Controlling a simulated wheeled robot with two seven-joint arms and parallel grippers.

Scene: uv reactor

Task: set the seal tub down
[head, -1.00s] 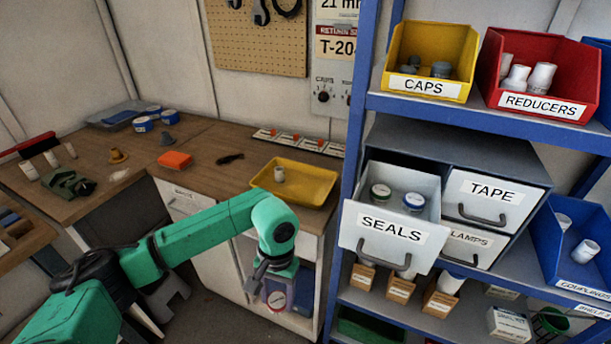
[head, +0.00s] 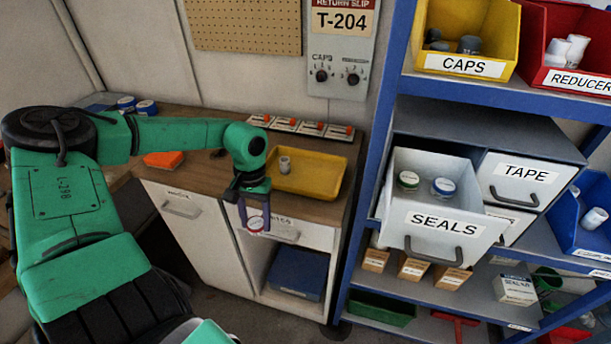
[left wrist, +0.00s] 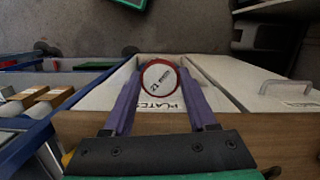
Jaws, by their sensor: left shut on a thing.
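My left gripper (head: 253,212) is shut on the seal tub (head: 257,225), a small round tub with a white lid and red rim. The gripper points down and holds the tub in front of the bench's drawer front, near the bench edge and in front of the yellow tray (head: 310,176). In the left wrist view the tub (left wrist: 159,78) sits between the purple fingers, its printed lid facing the camera. The open SEALS drawer (head: 440,224) on the right holds a green-banded tub (head: 409,180) and a blue-banded tub (head: 443,187). My right gripper is not in view.
The yellow tray on the wooden bench (head: 213,183) holds one pale fitting (head: 284,165). An orange block (head: 164,159) lies to its left. A row of orange-topped items (head: 300,126) lies behind. The blue shelf upright (head: 383,130) stands just right of the bench.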

